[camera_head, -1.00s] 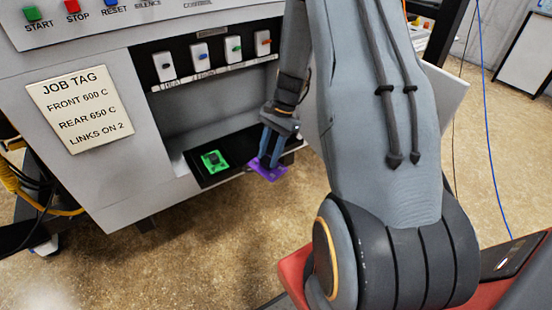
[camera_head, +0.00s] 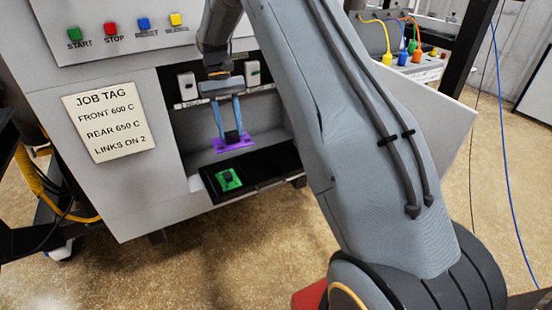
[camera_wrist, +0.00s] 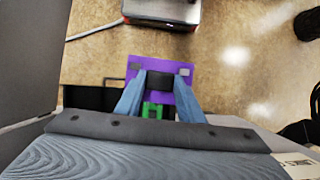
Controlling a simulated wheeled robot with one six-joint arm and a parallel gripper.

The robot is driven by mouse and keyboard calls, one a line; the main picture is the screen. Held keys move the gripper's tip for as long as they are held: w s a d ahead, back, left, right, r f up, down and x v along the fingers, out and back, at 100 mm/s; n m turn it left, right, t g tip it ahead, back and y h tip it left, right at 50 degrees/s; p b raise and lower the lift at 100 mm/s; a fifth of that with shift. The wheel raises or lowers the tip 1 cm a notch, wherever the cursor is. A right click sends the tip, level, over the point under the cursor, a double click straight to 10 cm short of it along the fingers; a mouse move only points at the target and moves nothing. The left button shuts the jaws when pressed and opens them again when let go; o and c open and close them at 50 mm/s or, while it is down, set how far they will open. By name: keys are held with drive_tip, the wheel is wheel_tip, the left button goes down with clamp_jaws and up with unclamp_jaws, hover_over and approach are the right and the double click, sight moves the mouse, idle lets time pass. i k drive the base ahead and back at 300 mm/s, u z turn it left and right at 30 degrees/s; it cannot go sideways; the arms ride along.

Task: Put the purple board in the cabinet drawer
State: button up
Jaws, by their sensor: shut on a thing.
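My gripper (camera_head: 234,120) points down and is shut on the purple board (camera_head: 222,145) by a dark block on its top. In the head view the board is level in front of the cabinet opening, above the black drawer (camera_head: 262,178). In the wrist view the purple board (camera_wrist: 134,72) lies between the blue fingers of my gripper (camera_wrist: 159,82). The drawer is pulled out, and a green board (camera_head: 229,179) lies in its left part. The right part of the drawer looks bare. The wrist view shows part of the green board (camera_wrist: 155,110) beyond the purple one.
The cabinet (camera_head: 140,195) carries a job tag (camera_head: 108,122) left of the opening. An open door panel (camera_head: 440,120) stands to the right, behind my arm.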

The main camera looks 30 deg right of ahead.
sight(285, 160)
drive_tip(key=k, duration=0.45)
drive_tip(key=z, duration=0.5)
drive_tip(key=i, duration=1.3)
